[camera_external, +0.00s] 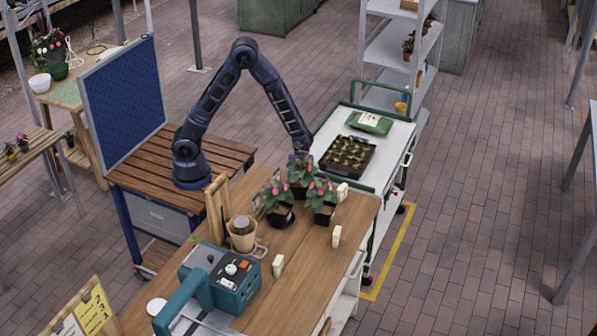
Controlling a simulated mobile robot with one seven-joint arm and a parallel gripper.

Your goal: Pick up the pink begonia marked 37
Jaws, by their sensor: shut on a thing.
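Three pink begonias in dark pots stand close together near the far end of the wooden bench (310,265). One is at the front left (278,212), one at the right (323,212), and one at the back (301,175), its lower part largely hidden by the other two. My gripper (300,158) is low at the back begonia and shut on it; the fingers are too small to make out. I cannot read a 37 on any pot or tag.
The bench's right part is mostly clear.

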